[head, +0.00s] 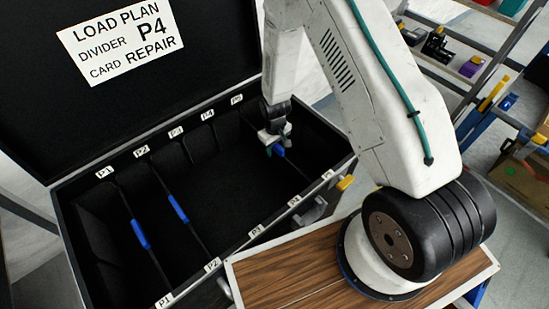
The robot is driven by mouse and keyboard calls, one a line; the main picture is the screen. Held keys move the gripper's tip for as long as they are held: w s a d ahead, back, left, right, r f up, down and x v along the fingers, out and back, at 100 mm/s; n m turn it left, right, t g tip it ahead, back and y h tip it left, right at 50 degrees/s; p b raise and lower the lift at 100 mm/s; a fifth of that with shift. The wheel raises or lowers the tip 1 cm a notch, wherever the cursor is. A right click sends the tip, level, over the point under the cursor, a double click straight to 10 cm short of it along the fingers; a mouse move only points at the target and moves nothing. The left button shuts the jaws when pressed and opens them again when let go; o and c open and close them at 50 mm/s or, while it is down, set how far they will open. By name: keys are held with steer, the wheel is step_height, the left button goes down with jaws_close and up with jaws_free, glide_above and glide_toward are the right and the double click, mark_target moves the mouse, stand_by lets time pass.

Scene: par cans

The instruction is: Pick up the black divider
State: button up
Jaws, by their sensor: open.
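An open black case (92,262) has slot labels P1 to P5 along its rims. Thin black dividers with blue grips stand across it: one at P1 (140,234) and one at P2 (178,208). Another blue grip (279,151) shows at the right end, near P5, just under my gripper. The divider panel around it is dark and hard to make out. My gripper (274,145) is open and points down into the case at this right-hand grip. The fingers partly hide the grip; I cannot tell whether they touch it.
The raised lid carries a white card (121,41) reading "LOAD PLAN, DIVIDER P4, CARD REPAIR". A wood-topped surface (290,282) lies in front of the case, below my arm. A rack with tools (470,66) stands at right. The case's middle is clear.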

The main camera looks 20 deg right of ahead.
steer(key=shift+c, duration=0.3)
jaws_close()
